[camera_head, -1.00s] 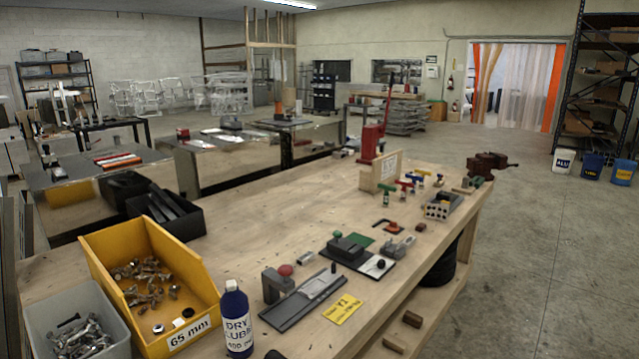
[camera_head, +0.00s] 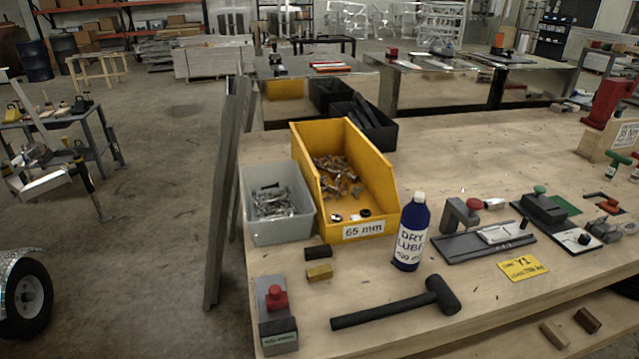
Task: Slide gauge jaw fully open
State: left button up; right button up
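A sliding fixture that looks like the gauge lies on the workbench (camera_head: 460,145), right of centre. It has a dark grey base (camera_head: 455,248), an upright grey block (camera_head: 459,213) at its left end, a red knob (camera_head: 473,204) and a light plate (camera_head: 500,233) with a small black peg. I cannot tell clearly which part is the jaw or how far it is open. A yellow card (camera_head: 522,268) marked Y1 lies in front of it. Neither of my grippers is in view.
A blue lube bottle (camera_head: 411,232) stands left of the fixture, with a black mallet (camera_head: 398,304) in front. A yellow bin (camera_head: 350,185) and grey bin (camera_head: 277,203) hold hardware. A red-knobbed block (camera_head: 275,312) is at the near left corner. Another fixture (camera_head: 543,208) stands to the right.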

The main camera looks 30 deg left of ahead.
aim_at(277, 300)
jog(key=u, duration=1.3)
